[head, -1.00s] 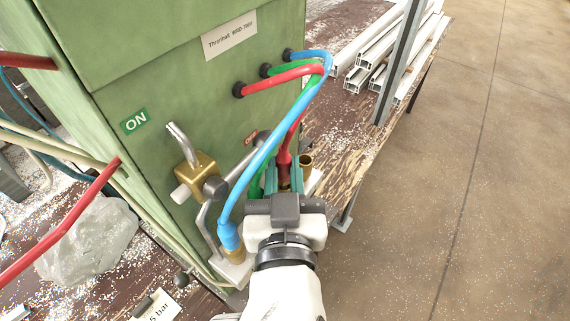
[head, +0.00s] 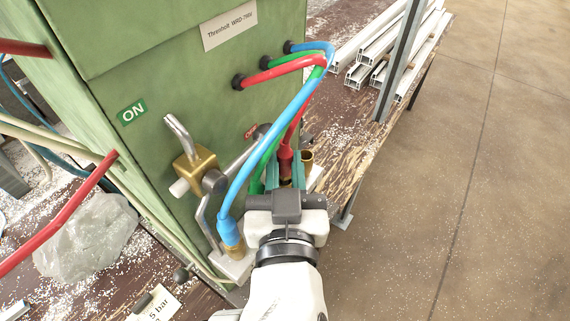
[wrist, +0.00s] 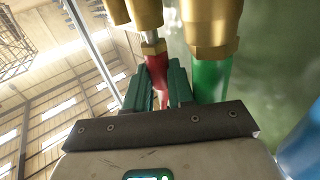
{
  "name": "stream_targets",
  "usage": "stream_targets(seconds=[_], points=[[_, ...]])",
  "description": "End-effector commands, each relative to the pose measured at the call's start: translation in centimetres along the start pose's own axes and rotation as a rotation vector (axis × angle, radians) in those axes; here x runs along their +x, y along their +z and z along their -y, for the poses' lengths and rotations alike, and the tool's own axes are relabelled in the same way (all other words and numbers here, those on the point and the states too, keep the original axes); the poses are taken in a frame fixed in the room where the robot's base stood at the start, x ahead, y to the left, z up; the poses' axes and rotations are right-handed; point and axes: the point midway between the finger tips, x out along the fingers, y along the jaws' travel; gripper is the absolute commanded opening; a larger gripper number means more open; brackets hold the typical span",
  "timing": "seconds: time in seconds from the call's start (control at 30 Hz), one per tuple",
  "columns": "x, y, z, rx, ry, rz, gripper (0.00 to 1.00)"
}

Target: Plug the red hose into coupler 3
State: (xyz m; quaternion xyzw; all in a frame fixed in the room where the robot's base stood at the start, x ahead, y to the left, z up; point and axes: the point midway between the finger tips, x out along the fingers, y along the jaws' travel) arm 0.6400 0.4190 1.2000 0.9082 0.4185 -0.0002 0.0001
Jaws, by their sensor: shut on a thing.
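The red hose (head: 285,160) runs from the green cabinet down to my gripper (head: 285,180). In the wrist view the teal fingers of my gripper (wrist: 160,88) are shut on the red hose end (wrist: 157,70). Its silver tip (wrist: 152,45) is at the mouth of a brass coupler (wrist: 145,15); how far it enters, I cannot tell. The green hose (wrist: 210,78) sits in the neighbouring brass coupler (wrist: 210,28). The blue hose (head: 262,155) ends in a brass coupler (head: 233,241) at the left. Another brass coupler (head: 307,157) looks empty. No coupler numbers are readable.
A brass valve with a lever (head: 196,170) stands left of the hoses, against the green cabinet (head: 170,80). A clear plastic bag (head: 90,240) lies at the left. White profiles (head: 385,50) are stacked at the back. Open floor is at the right.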

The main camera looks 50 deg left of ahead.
Motion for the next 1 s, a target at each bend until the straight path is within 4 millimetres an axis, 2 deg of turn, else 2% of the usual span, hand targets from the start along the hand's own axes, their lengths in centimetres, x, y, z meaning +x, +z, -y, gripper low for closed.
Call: stream_targets(seconds=[1.0], points=[[0.0, 0.9, 0.0, 0.0, 0.0, -0.001, 0.0]])
